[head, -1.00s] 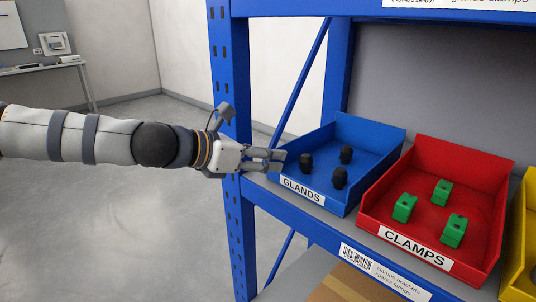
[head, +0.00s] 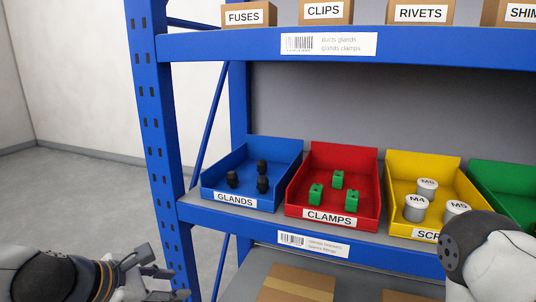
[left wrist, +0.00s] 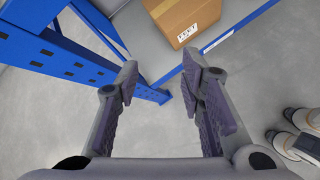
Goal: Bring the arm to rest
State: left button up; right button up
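My left gripper (head: 165,283) is low at the bottom left of the head view, in front of and below the shelf with the bins. In the left wrist view its two fingers (left wrist: 161,75) stand apart with nothing between them, over grey floor beside the rack. An arm link of mine shows at the lower right of the head view, covering part of the yellow bin (head: 397,168). My right gripper is not in view.
The blue rack post (head: 160,150) stands near my left gripper. The shelf holds a blue glands bin (head: 218,199), a red clamps bin (head: 345,155) and a green bin (head: 500,185). A cardboard box (left wrist: 183,15) sits on the lower shelf. Open floor lies left of the rack.

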pick_arm(q)
jog(key=s+f+m+g+y, duration=0.3)
jog(key=s+f+m+g, duration=0.3)
jog(key=s+f+m, duration=0.9)
jog(key=s+a+f+m+g+y, duration=0.1)
jog(key=s+f+m, duration=0.2)
jog(key=s, duration=0.6)
jog(key=s+a+f+m+g+y, duration=0.1)
jog(key=s+m, duration=0.4)
jog(key=s, duration=0.5)
notch_tip(320, 180, down, 2)
jog(key=shift+s+a+f+m+g, duration=0.2)
jog(key=shift+s+a+m+g, duration=0.1)
jog(key=shift+a+m+g, duration=0.25)
jog(key=shift+d, duration=0.1)
